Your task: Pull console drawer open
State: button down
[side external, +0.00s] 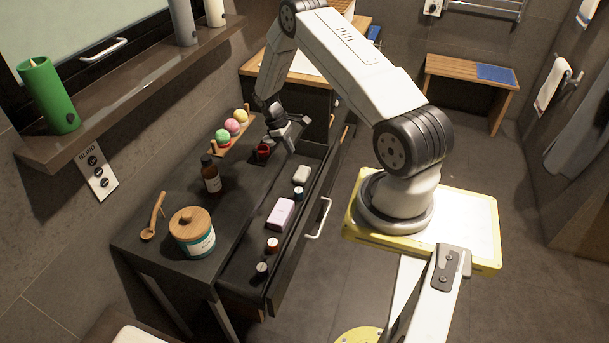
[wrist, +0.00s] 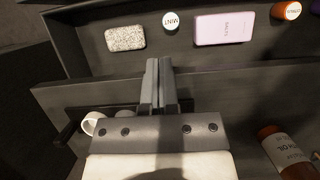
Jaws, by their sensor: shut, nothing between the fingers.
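The dark console drawer (side external: 255,255) is pulled out from the console, its inside exposed. Its pale bar handle (side external: 320,218) is on the front face, clear of my gripper. My gripper (side external: 286,138) is above the far part of the console top, behind the drawer, away from the handle. In the wrist view my gripper (wrist: 160,72) has its fingers together with nothing between them, pointing towards the open drawer (wrist: 80,65). The drawer holds a speckled soap bar (wrist: 125,38), a mint jar (wrist: 171,20), a pink box (wrist: 225,28) and other small jars. The handle is not visible in the wrist view.
On the console top stand a brown bottle (side external: 211,175), a teal jar with wooden lid (side external: 192,232), a wooden spoon (side external: 154,216), a small red item (side external: 263,151) and a rack of coloured balls (side external: 232,127). Free floor lies beyond the drawer front.

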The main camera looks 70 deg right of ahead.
jog(key=shift+f, duration=0.25)
jog(key=x, duration=0.9)
jog(key=shift+s+f, duration=0.1)
jog(key=shift+f, duration=0.2)
jog(key=shift+s+f, duration=0.15)
jog(key=shift+s, duration=1.9)
jog(key=shift+s, duration=0.1)
jog(key=shift+s, duration=2.35)
jog(key=shift+w, duration=0.1)
